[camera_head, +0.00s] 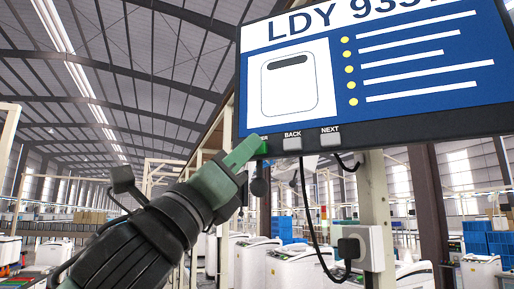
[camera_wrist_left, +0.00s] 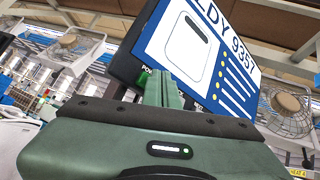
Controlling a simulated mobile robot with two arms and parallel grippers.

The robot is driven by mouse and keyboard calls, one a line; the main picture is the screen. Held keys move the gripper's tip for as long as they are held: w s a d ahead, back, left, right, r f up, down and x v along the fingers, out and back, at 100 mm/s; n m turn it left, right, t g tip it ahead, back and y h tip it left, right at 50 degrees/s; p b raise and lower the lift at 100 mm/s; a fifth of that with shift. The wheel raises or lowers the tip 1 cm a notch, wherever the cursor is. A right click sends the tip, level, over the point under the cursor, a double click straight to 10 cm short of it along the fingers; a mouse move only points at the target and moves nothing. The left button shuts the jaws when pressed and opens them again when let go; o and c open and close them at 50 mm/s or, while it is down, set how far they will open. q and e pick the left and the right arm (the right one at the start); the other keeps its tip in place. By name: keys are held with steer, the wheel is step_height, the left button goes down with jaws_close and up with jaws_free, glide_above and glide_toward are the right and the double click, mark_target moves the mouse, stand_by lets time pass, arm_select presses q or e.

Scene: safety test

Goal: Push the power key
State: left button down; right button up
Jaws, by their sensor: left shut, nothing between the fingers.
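The green power key (camera_head: 263,149) sits at the left end of the dark lower bezel of a monitor (camera_head: 375,130). Its label is partly hidden behind my fingers. My left gripper (camera_head: 250,146) is shut and empty, with its green fingertips at the key's left side, overlapping it in the head view. I cannot tell whether they touch it. My right gripper is in neither view.
The grey BACK key (camera_head: 292,144) and NEXT key (camera_head: 330,139) are to the right of the power key. A pale post (camera_head: 374,190) with a socket box (camera_head: 362,247) and black cables stands below the monitor. White machines (camera_head: 300,265) stand behind.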

arm_select(q)
steer(key=shift+s, duration=0.1)
steer(key=s+a, duration=0.3)
steer(key=s, duration=0.2)
steer(key=shift+s+b, duration=0.15)
steer(key=shift+b, duration=0.25)
stand_by(0.5)
